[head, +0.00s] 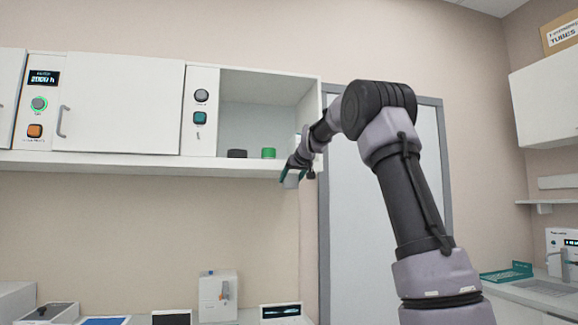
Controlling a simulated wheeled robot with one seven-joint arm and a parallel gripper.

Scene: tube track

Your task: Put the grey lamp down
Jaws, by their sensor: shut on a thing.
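My gripper (293,172) hangs at the end of my arm, in front of or near the right end of the open wall cabinet. Its teal fingers are shut on a small light grey thing, the grey lamp (291,182), of which only a little shows. The lamp is at about the height of the cabinet's bottom edge in the picture. I cannot tell how far it is from the shelf or whether it touches anything.
The open cabinet bay (262,115) holds a dark round piece (237,154) and a green one (269,153). A closed cabinet door (120,105) and a panel with knobs (200,110) lie left. Below stand a white device (218,297) and a small screen (281,311). A grey-framed door (347,240) is behind my arm.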

